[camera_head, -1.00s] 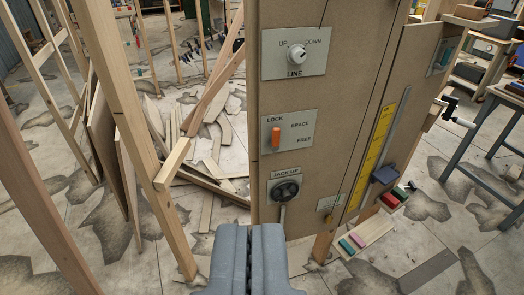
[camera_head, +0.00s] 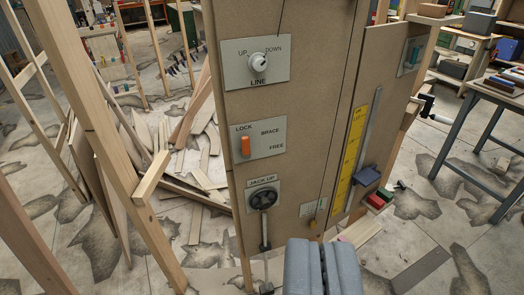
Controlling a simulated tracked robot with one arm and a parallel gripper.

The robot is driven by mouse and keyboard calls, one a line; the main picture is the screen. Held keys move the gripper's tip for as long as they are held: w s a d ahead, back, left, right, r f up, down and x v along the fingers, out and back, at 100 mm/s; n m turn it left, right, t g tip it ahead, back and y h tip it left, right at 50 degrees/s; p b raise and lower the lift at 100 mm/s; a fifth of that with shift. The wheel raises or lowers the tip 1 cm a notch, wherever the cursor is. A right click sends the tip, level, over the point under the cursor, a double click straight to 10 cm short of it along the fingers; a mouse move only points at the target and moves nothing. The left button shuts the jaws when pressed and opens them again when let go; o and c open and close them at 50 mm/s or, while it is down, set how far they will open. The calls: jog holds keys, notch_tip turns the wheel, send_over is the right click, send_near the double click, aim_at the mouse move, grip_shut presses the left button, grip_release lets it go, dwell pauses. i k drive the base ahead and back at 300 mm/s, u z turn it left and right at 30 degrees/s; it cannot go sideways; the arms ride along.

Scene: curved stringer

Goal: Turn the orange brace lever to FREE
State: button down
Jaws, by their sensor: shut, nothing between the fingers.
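The orange brace lever (camera_head: 245,146) stands upright on a pale plate (camera_head: 259,139) marked LOCK, BRACE and FREE. The plate is fixed to a tall brown panel (camera_head: 310,95). The lever sits on the left side of its plate, below the word LOCK; FREE is to its lower right. My gripper (camera_head: 322,258) is at the bottom of the view, shut and empty. In the picture it is below and to the right of the lever, and apart from it.
Above the lever is the LINE knob (camera_head: 258,63); below it is the JACK UP dial (camera_head: 262,199) with a rod hanging under it. A yellow scale (camera_head: 352,150) is at right. Timber posts (camera_head: 105,150) stand close on the left. A workbench (camera_head: 500,95) is at far right.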

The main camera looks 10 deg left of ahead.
aim_at(246, 150)
jog(key=z, duration=0.1)
jog(key=i, duration=1)
jog(key=u, duration=0.05)
